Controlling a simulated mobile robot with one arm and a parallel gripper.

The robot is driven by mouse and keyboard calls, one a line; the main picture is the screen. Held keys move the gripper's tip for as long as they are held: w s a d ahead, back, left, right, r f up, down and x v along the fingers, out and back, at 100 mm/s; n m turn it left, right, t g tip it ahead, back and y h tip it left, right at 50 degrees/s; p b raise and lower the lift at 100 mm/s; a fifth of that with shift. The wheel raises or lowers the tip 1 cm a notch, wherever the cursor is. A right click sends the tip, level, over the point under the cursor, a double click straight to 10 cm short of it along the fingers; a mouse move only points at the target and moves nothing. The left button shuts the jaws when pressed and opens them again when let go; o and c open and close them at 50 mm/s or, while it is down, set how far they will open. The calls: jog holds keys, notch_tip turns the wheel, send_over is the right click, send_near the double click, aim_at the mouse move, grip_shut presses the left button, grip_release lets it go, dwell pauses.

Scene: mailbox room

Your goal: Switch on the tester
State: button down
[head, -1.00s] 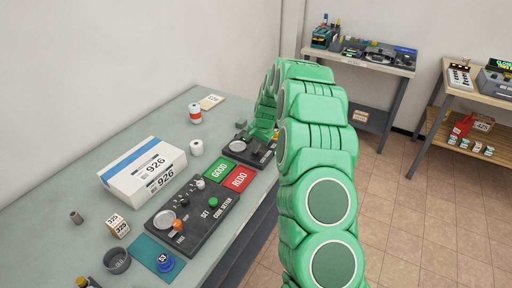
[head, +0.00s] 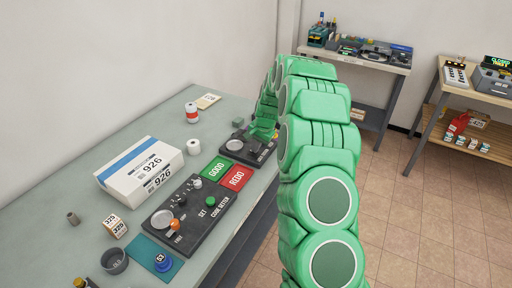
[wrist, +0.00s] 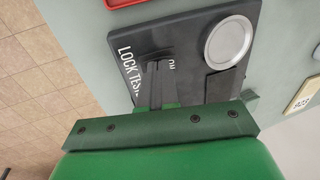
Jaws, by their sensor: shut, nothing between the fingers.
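The tester is a dark panel (head: 237,146) with a round silver disc, at the far end of the long bench in the head view, partly behind my arm. In the wrist view the panel (wrist: 133,37) reads "LOCK TEST…", cut off by my gripper, and its silver disc (wrist: 229,41) is to the right. My gripper (wrist: 157,66) is shut and empty. Its dark fingertips are over the panel beside a partly hidden white label that seems to read "ON". The switch is hidden by the fingers; I cannot tell whether they touch it.
Near the tester lie a green GOOD pad (head: 216,169) and a red REDO pad (head: 236,179). The code setter (head: 190,215), a white 926 box (head: 143,168), a white roll (head: 193,146) and a red-banded can (head: 191,113) share the bench.

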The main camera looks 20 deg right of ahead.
jog(key=v, duration=1.4)
jog(key=shift+s+d, duration=0.2)
jog(key=shift+f, duration=0.15)
jog(key=shift+w+a, duration=0.5)
jog(key=x, duration=1.3)
jog(key=shift+w+a+f, duration=0.25)
jog(key=shift+f, duration=0.05)
